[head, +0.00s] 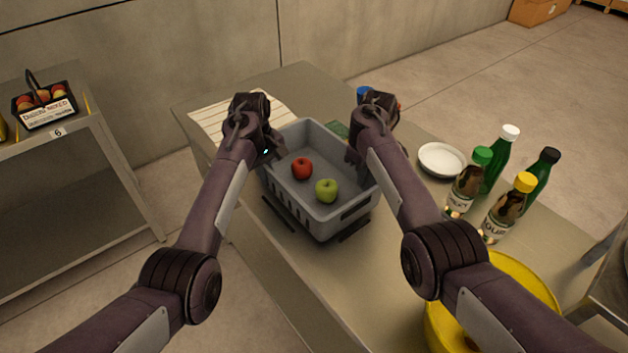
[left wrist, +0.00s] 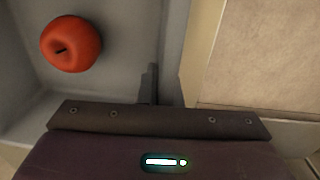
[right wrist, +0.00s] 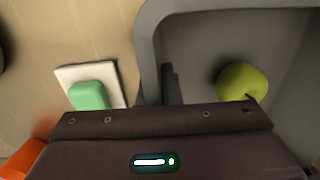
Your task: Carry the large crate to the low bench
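The large crate (head: 318,218) is grey, open-topped and slotted. It is over the grey-topped table in the head view, with a red apple (head: 302,168) and a green apple (head: 326,190) inside. My left gripper (head: 268,156) is at its left wall; a finger lies against the wall's inner side in the left wrist view. My right gripper (head: 354,158) is at the opposite wall, with a finger inside the rim in the right wrist view. Both look shut on the walls; the outer fingers are hidden. I cannot tell which surface is the low bench.
Several bottles (head: 496,205) and a white plate (head: 442,160) stand right of the crate. A yellow round container (head: 440,325) is at the near right. A slatted pale board (head: 222,118) lies behind left. A metal stand (head: 92,165) at left bears a small fruit basket (head: 46,112).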

